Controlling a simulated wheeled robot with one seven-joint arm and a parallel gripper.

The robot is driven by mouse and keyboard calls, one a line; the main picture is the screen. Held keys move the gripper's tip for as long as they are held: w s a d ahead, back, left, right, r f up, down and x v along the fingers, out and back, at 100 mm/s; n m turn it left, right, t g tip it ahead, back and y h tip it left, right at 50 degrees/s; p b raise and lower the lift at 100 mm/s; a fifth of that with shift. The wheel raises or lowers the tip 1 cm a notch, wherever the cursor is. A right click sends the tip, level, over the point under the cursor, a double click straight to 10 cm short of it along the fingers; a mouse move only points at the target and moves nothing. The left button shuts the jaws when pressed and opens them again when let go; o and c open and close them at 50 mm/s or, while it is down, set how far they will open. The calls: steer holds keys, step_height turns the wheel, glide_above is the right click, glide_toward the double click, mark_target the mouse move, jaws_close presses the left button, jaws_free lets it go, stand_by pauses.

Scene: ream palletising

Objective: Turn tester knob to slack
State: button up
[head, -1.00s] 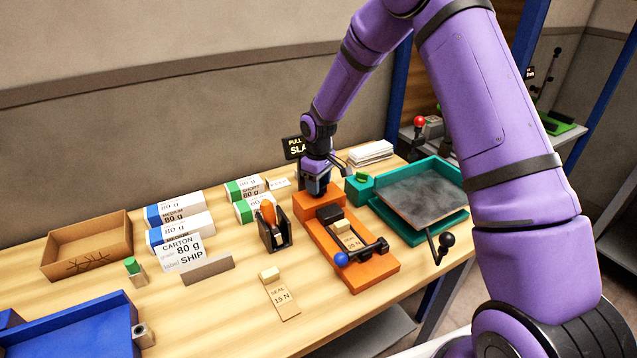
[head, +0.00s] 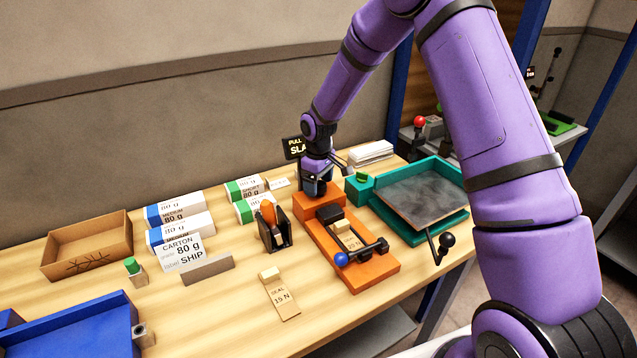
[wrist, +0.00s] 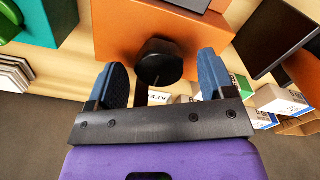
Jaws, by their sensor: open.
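The tester is an orange block with a long orange bed (head: 365,272); a black sliding part, a small label block and a blue-ended bar sit on the bed. Its round black knob (wrist: 159,62) shows in the wrist view on the orange body (wrist: 125,30). My gripper (wrist: 160,80) is open, with one blue finger on each side of the knob and visible gaps to it. In the head view my gripper (head: 315,188) is at the tester's rear block and hides the knob.
A teal tray (head: 420,222) with a grey plate and black-knobbed lever stands close right of the tester. A black holder with an orange-handled tool (head: 273,230) stands left. Reams (head: 180,222), a cardboard box (head: 88,250) and a blue tray (head: 75,330) lie farther left. A paper stack (head: 370,152) lies behind.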

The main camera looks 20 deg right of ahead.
mark_target(319, 184)
step_height(319, 184, up, 9)
steer(key=shift+r, duration=0.85)
steer(key=s+d+r+m+t, duration=0.1)
steer(key=s+d+r+m, duration=0.1)
steer(key=s+r, duration=0.75)
steer(key=s+d+r+m+t, duration=0.2)
steer(key=s+r, duration=0.7)
steer(key=r, duration=0.2)
steer(key=s+d+r+m+t, duration=0.1)
steer(key=s+m, duration=0.1)
steer(key=s, duration=0.8)
steer(key=s+d+r+m+t, duration=0.1)
steer(key=s+d, duration=0.1)
steer(key=s, duration=0.9)
steer(key=shift+r+m, duration=0.25)
steer(key=shift+m, duration=0.15)
